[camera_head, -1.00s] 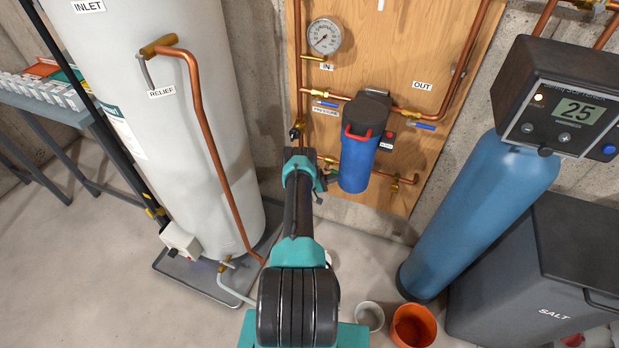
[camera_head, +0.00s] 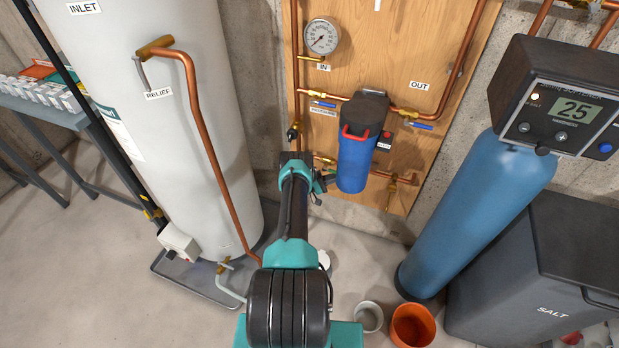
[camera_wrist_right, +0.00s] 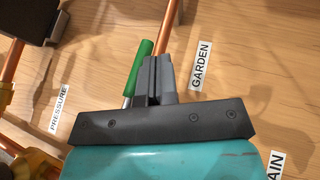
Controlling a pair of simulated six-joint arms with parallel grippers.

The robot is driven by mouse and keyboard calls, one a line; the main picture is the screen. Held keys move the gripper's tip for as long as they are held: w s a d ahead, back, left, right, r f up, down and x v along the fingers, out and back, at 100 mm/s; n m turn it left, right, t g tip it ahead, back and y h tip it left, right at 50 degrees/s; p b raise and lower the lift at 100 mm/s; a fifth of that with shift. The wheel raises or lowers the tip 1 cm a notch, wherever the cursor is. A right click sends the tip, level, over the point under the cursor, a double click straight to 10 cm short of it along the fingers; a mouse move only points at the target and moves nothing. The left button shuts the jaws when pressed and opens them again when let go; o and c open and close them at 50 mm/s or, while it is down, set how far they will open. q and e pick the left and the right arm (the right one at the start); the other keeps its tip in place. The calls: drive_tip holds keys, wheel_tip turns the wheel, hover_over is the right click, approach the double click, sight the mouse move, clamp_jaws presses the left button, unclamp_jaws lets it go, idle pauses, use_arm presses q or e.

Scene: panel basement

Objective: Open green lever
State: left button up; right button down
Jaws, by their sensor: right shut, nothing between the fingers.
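The green lever (camera_wrist_right: 138,68) shows in the right wrist view as a green sleeve on a metal stem, against the wooden panel. My right gripper (camera_wrist_right: 158,62) is shut and empty, its two dark fingers together. The fingers are just right of the lever, overlapping a copper pipe in the picture; whether they touch the lever I cannot tell. My left gripper is in neither view.
A "GARDEN" label (camera_wrist_right: 200,66) and a "PRESSURE" label (camera_wrist_right: 59,108) flank the fingers. The blue filter housing (camera_head: 354,160) is close right of my gripper. The white tank (camera_head: 195,130) stands left, the blue softener (camera_head: 470,215) right. Two buckets stand on the floor.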

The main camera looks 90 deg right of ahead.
drive_tip(key=w+a+f, duration=0.2)
drive_tip(key=w+f, duration=0.5)
drive_tip(key=w, duration=0.2)
drive_tip(key=shift+w+a, duration=0.2)
drive_tip(key=shift+a, duration=0.2)
drive_tip(key=shift+f, duration=0.15)
